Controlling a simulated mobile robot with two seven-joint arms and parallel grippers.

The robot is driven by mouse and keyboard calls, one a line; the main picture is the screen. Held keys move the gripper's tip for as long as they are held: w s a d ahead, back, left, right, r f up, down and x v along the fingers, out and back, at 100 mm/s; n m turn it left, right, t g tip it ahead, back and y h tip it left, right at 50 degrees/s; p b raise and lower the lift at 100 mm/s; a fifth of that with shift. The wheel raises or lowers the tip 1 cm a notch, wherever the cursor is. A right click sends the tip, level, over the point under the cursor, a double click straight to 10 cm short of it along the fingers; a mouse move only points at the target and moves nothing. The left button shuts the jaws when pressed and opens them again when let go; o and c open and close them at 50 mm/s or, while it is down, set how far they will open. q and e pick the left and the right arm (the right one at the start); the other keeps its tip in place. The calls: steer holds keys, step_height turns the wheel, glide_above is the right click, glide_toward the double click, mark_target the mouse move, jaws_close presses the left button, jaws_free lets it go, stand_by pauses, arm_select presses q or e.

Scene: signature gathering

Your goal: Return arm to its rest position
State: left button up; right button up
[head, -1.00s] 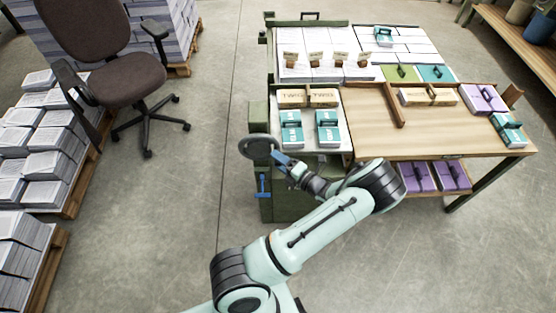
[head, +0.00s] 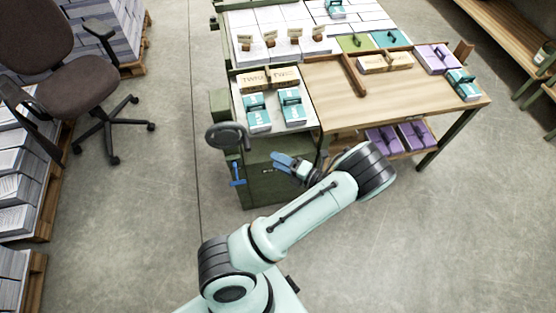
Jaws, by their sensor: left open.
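My left arm comes in from the bottom left of the head view and bends at the elbow, which is over the floor in front of the table. My left gripper (head: 283,161) has blue fingers and points left, in front of the green cabinet of the machine (head: 262,180). It is open and nothing shows between its fingers. It is to the right of the black handwheel (head: 227,137) and of a blue lever (head: 236,173), apart from both in the picture. My right gripper is out of view.
A wooden table (head: 400,100) stands at the right, with purple stacks (head: 417,133) on its lower shelf. Teal-wrapped stacks (head: 257,113) lie on the machine's bed. An office chair (head: 70,90) and pallets of paper are at the left. The floor (head: 140,230) between is clear.

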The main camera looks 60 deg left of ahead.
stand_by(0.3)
arm_select(q)
steer(key=s+d+f+n+g+h, duration=0.2)
steer(key=s+d+f+n+h, duration=1.1)
steer(key=f, duration=0.3)
steer(key=w+d+f+n+t+h, duration=0.1)
steer(key=d+n+t+h, duration=0.2)
steer(key=d+n, duration=0.4)
steer(key=w+d+f+n+t+h, duration=0.1)
steer(key=d+n, duration=0.6)
steer(key=n, duration=0.7)
steer(key=shift+w+f+t+h, duration=0.35)
steer(key=shift+f+t+h, duration=0.65)
steer(key=shift+t, duration=0.8)
steer(key=shift+r, duration=0.2)
steer(key=shift+c, duration=0.8)
steer(key=shift+s, duration=0.1)
